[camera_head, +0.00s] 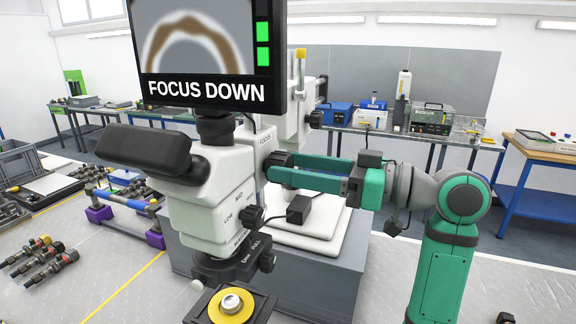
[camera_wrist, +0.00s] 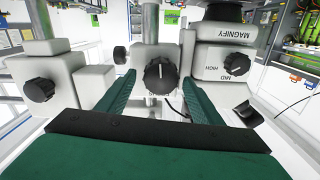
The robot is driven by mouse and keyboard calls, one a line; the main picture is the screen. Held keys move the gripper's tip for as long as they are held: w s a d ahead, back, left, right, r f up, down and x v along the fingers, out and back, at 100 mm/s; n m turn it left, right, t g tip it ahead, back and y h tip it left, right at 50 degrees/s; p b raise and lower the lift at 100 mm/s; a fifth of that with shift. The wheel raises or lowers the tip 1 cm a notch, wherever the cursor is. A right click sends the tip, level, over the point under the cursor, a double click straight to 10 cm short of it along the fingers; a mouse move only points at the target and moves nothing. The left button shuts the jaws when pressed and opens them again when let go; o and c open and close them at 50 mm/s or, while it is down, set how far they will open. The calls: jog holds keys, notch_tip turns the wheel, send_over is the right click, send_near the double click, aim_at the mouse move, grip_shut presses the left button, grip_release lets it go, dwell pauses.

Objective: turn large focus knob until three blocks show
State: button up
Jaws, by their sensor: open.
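The microscope (camera_head: 222,190) carries a screen (camera_head: 190,50) reading "FOCUS DOWN" with a blurred brown arch. Two bright green blocks (camera_head: 263,45) show at the screen's right edge; the slot above them looks dark, and the screen's top is cut off. The dark focus knob (camera_head: 273,163) is on the microscope's side, partly hidden by my fingers in the head view. In the wrist view the knob (camera_wrist: 160,76) has a white pointer mark near its top. My gripper (camera_wrist: 159,82) is open, with a finger on either side of the knob and gaps visible.
Another dark knob (camera_wrist: 39,90) is left in the wrist view, and the magnify turret (camera_wrist: 228,60) is close on the right. A yellow-ringed stage part (camera_head: 231,304) lies below the lens. Injectors (camera_head: 40,260) lie on the bench at left.

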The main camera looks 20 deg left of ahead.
jog(key=shift+a, duration=0.85)
jog(key=c, duration=1.1)
jog(key=shift+o, duration=0.2)
jog(key=shift+s+n, duration=0.15)
jog(key=shift+n, duration=1.85)
jog(key=o, duration=1.1)
jog(key=shift+c, duration=0.2)
jog(key=shift+d, duration=0.15)
